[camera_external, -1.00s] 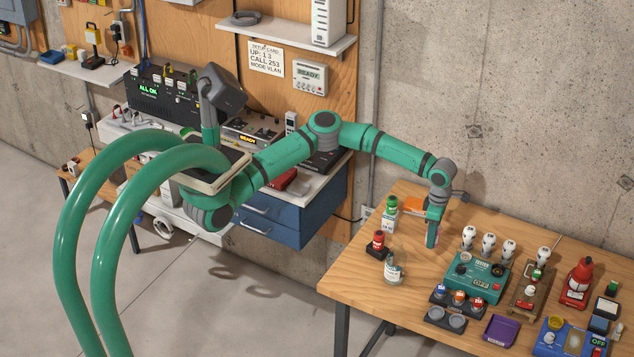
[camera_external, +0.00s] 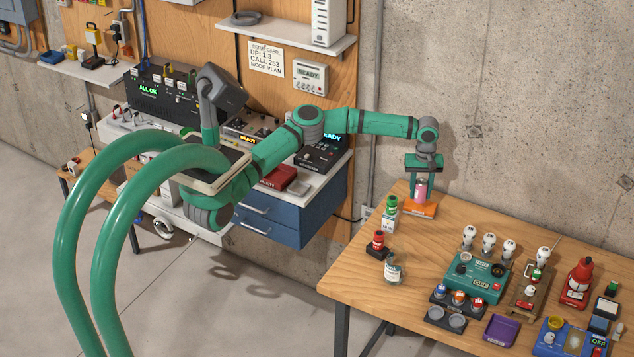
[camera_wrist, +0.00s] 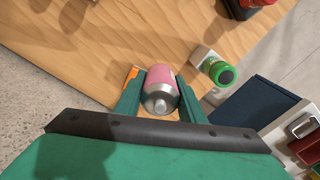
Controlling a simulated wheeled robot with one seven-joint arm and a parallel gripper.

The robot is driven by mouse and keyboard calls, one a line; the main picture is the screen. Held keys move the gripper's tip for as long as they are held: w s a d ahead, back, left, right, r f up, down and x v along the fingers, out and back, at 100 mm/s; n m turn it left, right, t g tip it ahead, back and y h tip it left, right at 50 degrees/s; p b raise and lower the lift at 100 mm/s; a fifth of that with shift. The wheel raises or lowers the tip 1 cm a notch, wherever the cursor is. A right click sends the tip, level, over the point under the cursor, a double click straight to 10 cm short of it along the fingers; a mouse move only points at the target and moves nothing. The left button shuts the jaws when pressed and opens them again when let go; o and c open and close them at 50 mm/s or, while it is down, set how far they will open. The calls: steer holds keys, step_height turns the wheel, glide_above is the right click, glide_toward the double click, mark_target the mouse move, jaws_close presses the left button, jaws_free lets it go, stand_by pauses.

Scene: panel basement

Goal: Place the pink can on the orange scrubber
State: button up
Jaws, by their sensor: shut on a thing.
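The pink can (camera_external: 420,189) is upright between the fingers of my gripper (camera_external: 421,187), which is shut on it. In the wrist view the can (camera_wrist: 160,88) shows its silver end and pink side between the two green fingers (camera_wrist: 160,95). The orange scrubber (camera_external: 420,211) lies flat on the wooden table near its back edge, directly below the can. In the wrist view only a small orange corner of the scrubber (camera_wrist: 132,74) shows beside a finger. I cannot tell whether the can's bottom touches the scrubber.
A green-capped bottle (camera_external: 391,206) stands just left of the scrubber. A red-topped item (camera_external: 378,241) and a glass jar (camera_external: 391,270) stand nearer the front. A teal device (camera_external: 476,278) and several bulbs are to the right. The concrete wall is behind.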

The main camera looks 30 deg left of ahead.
mark_target(410, 206)
steer(key=w+a+m, duration=0.4)
steer(key=a, duration=0.1)
steer(key=shift+d+f, duration=0.2)
steer(key=shift+f, duration=3.75)
steer(key=shift+f, duration=0.1)
steer(key=o, duration=1.1)
steer(key=shift+w, duration=0.1)
step_height(410, 206, up, 12)
